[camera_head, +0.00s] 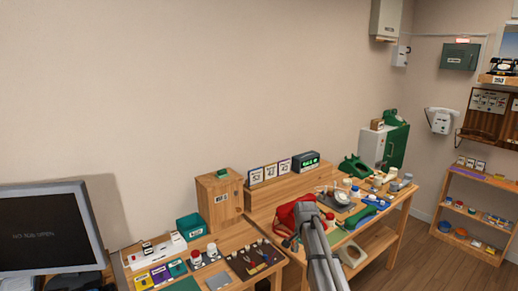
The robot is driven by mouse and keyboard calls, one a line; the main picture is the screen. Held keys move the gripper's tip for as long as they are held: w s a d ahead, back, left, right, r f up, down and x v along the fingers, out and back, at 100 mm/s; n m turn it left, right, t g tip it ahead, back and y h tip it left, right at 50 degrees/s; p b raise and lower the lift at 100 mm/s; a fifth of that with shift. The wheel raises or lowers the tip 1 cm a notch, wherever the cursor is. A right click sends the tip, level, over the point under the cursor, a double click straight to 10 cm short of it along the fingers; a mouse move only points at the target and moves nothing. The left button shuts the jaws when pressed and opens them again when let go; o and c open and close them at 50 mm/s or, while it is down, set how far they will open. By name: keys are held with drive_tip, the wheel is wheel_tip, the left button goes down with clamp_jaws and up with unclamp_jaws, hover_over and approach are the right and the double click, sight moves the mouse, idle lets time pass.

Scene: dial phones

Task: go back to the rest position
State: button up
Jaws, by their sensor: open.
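My grey arm rises from the bottom edge in front of the workbench (395,204). My gripper (289,241) appears small and dark at the left of the arm, near the left end of that bench. Its fingers are too small to make out clearly, and I see nothing held in it. A red object (292,211), perhaps a phone shell, shows behind the arm and is partly hidden by it. A green phone body (355,167) sits at the back of the bench.
A lower table (240,236) at the left holds a wooden box (219,199), a teal box (191,227) and small parts. A monitor (46,229) stands far left. A shelf (465,239) and a white wall phone (440,121) are at the right. Open floor lies between bench and shelf.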

drive_tip(key=s+f+n+b, duration=0.2)
drive_tip(key=s+n, duration=0.7)
drive_tip(key=s, duration=1.7)
drive_tip(key=shift+s+d+n, duration=0.15)
drive_tip(key=shift+d+n, duration=0.1)
drive_tip(key=shift+n, duration=0.15)
drive_tip(key=shift+f, duration=0.1)
